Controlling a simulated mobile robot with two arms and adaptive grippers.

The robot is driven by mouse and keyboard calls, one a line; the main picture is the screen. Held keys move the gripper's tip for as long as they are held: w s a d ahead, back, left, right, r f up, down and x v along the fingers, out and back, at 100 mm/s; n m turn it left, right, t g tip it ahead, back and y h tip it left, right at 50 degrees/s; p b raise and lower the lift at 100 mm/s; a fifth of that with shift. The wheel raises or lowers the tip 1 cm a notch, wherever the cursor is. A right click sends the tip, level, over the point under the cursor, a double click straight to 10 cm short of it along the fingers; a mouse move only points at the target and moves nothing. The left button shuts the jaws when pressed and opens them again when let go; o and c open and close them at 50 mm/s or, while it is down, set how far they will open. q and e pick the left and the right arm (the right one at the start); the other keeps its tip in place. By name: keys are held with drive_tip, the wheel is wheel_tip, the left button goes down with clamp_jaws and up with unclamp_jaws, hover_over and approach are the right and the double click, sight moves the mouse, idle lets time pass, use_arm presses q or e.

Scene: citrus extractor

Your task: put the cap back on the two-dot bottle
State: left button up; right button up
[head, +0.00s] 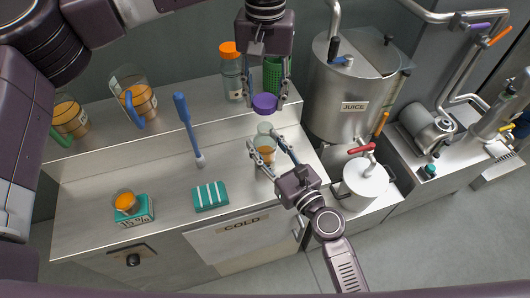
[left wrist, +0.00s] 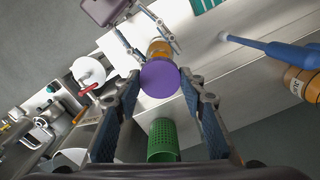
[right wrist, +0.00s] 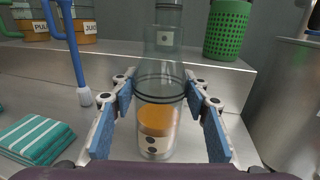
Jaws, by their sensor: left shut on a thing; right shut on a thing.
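The purple cap (head: 265,102) is held between the fingers of my left gripper (head: 265,106), above the bottle. It also shows in the left wrist view (left wrist: 160,77), where it covers part of the bottle (left wrist: 159,47). The two-dot bottle (head: 265,153) is clear, with orange contents low inside, and stands upright on the counter. The right wrist view shows two dark dots on its label (right wrist: 151,143). My right gripper (right wrist: 158,100) is shut around the bottle, one finger on each side. The cap is apart from the bottle's mouth.
On the shelf behind are an orange-capped bottle (head: 231,72), a green perforated cup (head: 272,76) and two jugs (head: 137,102). A blue brush (head: 188,125), a striped cloth (head: 210,196) and an orange half on a teal box (head: 126,202) are left. A steel juice tank (head: 345,85) stands right.

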sight(265, 127)
clamp_jaws()
use_arm(q)
drive_tip(key=shift+f, duration=2.5)
drive_tip(key=shift+f, duration=0.1)
drive_tip(key=shift+f, duration=0.8)
drive_tip(key=shift+f, duration=0.55)
